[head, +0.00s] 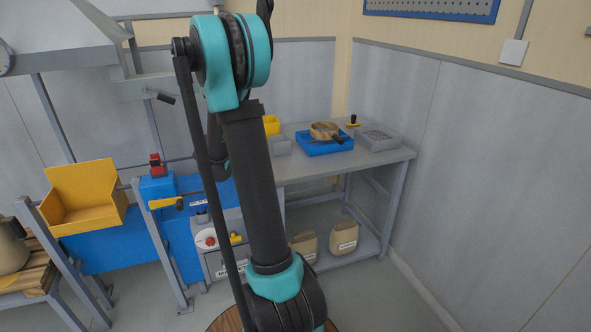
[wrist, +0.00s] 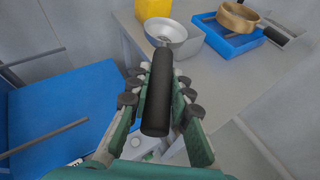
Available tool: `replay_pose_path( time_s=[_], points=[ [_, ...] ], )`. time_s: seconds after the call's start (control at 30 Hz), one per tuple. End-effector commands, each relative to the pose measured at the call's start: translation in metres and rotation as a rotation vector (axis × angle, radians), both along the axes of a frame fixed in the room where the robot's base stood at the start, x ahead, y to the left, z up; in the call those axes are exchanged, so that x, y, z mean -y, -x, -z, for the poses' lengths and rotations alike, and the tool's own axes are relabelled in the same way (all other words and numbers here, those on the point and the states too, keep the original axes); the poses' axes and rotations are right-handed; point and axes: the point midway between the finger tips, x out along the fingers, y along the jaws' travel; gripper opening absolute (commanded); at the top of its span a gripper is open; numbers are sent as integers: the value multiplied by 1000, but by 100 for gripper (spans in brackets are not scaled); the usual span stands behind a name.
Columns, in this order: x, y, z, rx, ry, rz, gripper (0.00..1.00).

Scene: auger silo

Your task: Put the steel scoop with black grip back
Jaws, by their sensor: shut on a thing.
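The steel scoop shows in the wrist view, with its round metal bowl (wrist: 172,38) at the top and its black grip (wrist: 158,100) running down toward the camera. My gripper (wrist: 159,78) is shut on the black grip, with fingers on both sides of it. The bowl is over the left end of the grey bench (wrist: 200,90); I cannot tell whether it touches the top. In the head view my arm hides the gripper and most of the scoop.
A blue tray (head: 325,150) holding a tan round-rimmed thing (head: 324,130) stands on the bench. A grey tray (head: 378,141) is to its right. A yellow container (wrist: 153,9) is beside the scoop bowl. A blue surface (wrist: 60,115) lies lower left. The bench's front right is clear.

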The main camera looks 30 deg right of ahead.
Motion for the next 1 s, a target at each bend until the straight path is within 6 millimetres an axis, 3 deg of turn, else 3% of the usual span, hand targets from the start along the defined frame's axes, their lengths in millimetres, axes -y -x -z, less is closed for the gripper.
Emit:
replay_pose_path(
  time_s=[0.03, 0.2, 0.3, 0.4, 0.53, 0.67, 1.0],
  points=[
    [32, 4, -9, -9, 8, 73, 0],
    [118, 27, -39, -45, 31, 297, 0],
    [155, 42, -55, -63, 38, 398, 0],
    [180, 55, -67, -77, 43, 470, 0],
    [197, 64, -75, -87, 46, 519, 0],
    [201, 66, -64, -89, 46, 532, 0],
    [200, 65, 17, -89, 46, 530, 0]
  ],
)
